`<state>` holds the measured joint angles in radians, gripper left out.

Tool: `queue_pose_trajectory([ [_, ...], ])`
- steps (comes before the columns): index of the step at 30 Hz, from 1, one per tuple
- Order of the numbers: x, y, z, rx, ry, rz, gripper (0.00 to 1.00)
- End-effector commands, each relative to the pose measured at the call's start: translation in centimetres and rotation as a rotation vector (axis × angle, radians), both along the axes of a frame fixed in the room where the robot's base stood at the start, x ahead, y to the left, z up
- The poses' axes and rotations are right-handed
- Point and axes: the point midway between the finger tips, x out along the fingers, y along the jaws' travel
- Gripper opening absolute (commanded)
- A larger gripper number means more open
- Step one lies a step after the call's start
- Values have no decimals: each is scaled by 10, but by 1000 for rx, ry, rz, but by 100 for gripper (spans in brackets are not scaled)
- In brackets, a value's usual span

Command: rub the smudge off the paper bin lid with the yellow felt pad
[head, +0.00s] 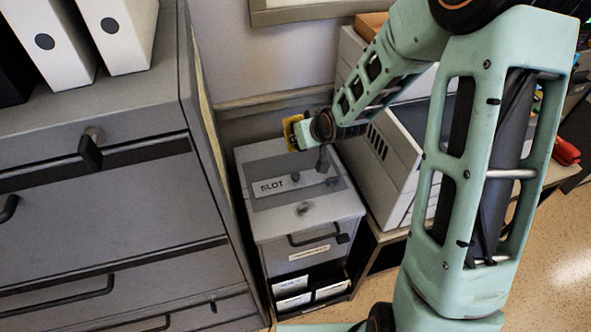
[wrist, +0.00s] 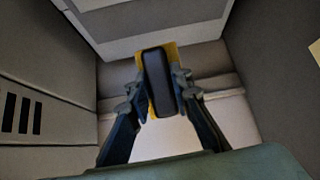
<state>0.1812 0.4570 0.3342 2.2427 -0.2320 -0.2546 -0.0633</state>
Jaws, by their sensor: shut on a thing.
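The yellow felt pad (head: 288,133) has a black back or grip. My gripper (wrist: 157,88) is shut on that black part, with the yellow showing around it in the wrist view (wrist: 171,57). In the head view, pad and gripper are at the rear edge of the paper bin lid (head: 262,152); I cannot tell whether they touch it. The lid is grey, with a darker panel marked SLOT. A greyish round mark (head: 303,208) lies near its front, and small dark spots show on the panel; I cannot tell which is the smudge. The pad's underside is hidden.
A tall grey drawer cabinet (head: 100,200) with white binders (head: 120,35) stands close on the left. A light grey slatted unit (head: 390,165) stands close on the right. The wall (head: 285,65) is behind the bin. The floor at right (head: 545,260) is open.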

Motion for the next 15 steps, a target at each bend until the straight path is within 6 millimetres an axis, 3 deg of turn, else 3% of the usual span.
queue_pose_trajectory([
  [7, -29, 33, -28, -131, 257, 189, 0],
  [15, -67, 45, -43, -353, 548, 383, 0],
])
